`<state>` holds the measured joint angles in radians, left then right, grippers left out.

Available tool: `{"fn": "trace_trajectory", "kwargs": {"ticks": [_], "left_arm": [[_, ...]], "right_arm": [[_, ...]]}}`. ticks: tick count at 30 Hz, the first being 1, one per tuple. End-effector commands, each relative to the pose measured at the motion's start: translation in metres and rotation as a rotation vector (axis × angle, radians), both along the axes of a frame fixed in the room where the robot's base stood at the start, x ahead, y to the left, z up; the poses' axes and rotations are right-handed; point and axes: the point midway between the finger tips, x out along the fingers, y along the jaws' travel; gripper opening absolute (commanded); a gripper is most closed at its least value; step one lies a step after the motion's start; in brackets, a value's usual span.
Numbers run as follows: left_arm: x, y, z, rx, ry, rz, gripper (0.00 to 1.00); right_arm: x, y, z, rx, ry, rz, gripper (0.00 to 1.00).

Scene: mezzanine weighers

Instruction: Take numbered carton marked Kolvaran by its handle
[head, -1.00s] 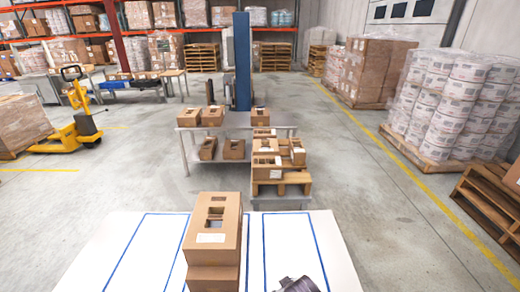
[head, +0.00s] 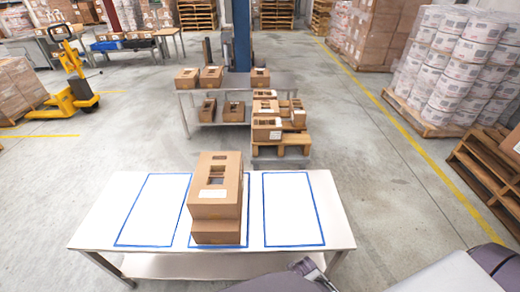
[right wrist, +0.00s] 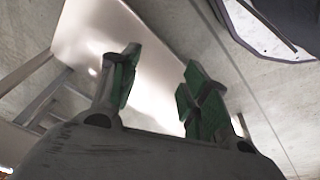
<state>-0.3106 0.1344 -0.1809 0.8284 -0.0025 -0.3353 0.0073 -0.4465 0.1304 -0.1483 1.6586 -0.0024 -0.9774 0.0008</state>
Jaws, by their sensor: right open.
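Brown cartons with cut-out handle holes and white labels are in the head view; the label print is too small to read, so I cannot tell which is marked Kolvaran. Two are stacked on the near white table (head: 110,215), in its middle blue-outlined area: an upper carton (head: 214,208) on a lower carton (head: 216,238). Others are on the far table and a pallet, including a labelled carton (head: 266,133). My right gripper (right wrist: 155,92) is open and empty in the right wrist view, its green-padded fingers apart. My left gripper is not in view.
The left (head: 153,210) and right (head: 294,210) blue-outlined areas are empty. The far grey table (head: 225,88) stands behind, with a wooden pallet (head: 290,143) at its front right. A yellow pallet jack (head: 75,95) is at left. Wrapped stacks (head: 455,75) line the right.

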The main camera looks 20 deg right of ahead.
Motion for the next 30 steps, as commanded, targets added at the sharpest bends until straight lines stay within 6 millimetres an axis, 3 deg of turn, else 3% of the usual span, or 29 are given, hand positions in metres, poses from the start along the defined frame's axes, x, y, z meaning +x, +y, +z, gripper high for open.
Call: {"fn": "trace_trajectory", "kwargs": {"ticks": [3,15,30], "left_arm": [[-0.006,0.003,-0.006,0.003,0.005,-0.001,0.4],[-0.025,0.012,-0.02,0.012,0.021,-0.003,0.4],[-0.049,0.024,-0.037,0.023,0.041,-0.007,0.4]], "right_arm": [[-0.012,-0.006,-0.034,-0.006,0.013,0.002,0.46],[-0.065,-0.028,-0.13,-0.023,0.044,0.01,0.46],[-0.157,-0.063,-0.218,-0.043,0.083,0.019,0.46]]}}
